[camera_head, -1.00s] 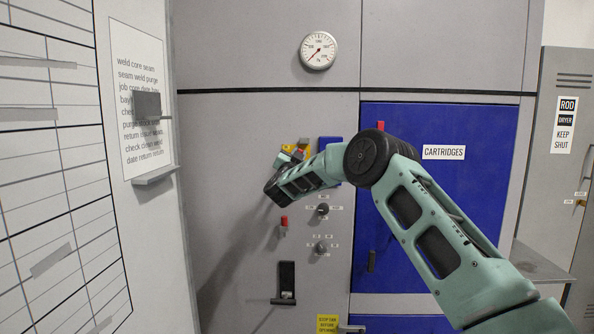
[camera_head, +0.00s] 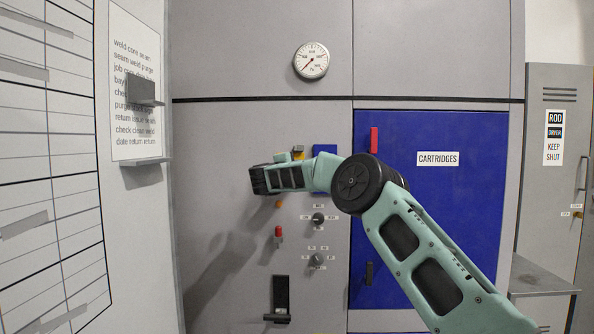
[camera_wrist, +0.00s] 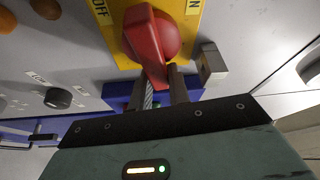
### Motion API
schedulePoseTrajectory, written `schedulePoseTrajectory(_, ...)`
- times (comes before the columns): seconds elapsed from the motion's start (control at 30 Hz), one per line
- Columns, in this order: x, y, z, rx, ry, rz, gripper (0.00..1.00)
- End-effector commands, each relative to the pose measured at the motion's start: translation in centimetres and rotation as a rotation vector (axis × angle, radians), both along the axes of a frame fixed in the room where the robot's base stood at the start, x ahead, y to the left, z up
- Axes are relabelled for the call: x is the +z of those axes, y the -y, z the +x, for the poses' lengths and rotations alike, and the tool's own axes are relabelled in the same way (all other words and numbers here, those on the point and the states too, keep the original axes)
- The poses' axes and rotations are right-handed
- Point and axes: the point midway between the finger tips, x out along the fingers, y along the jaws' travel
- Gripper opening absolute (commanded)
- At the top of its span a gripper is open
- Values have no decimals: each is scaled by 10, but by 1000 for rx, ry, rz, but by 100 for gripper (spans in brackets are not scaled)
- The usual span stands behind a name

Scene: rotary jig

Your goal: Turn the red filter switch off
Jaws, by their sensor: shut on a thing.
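The red filter switch (camera_wrist: 153,45) shows large in the wrist view, on a yellow plate (camera_wrist: 190,62). The plate has an "OFF" label at its left and a partly cut-off label ending in "N" at its right. The switch's red handle points down the wrist picture, towards my gripper. My gripper (camera_wrist: 163,84) is shut on the end of this handle, with a finger at each side. In the head view only a bit of yellow (camera_head: 298,150) shows above my wrist; the fingers and red handle are hidden there.
A dark rotary knob (camera_head: 318,219) and another (camera_head: 317,261) sit below on the grey panel, beside a small red-tipped switch (camera_head: 278,233). A blue door marked "CARTRIDGES" (camera_head: 440,205) is at right. A round gauge (camera_head: 311,60) is above.

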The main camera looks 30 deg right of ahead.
Motion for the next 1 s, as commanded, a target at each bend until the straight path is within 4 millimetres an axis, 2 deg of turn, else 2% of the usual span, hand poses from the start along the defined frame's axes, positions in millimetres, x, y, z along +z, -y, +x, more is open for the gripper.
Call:
schedulePoseTrajectory(0.03, -9, -7, 4, 17, 7, 33, 0)
schedulePoseTrajectory(0.33, -10, -7, 4, 18, 80, 141, 0)
schedulePoseTrajectory(0.93, -8, -9, 4, 20, 106, 171, 0)
schedulePoseTrajectory(0.97, -8, -9, 4, 20, 106, 171, 24)
schedulePoseTrajectory(1.0, -8, -9, 4, 20, 106, 171, 35)
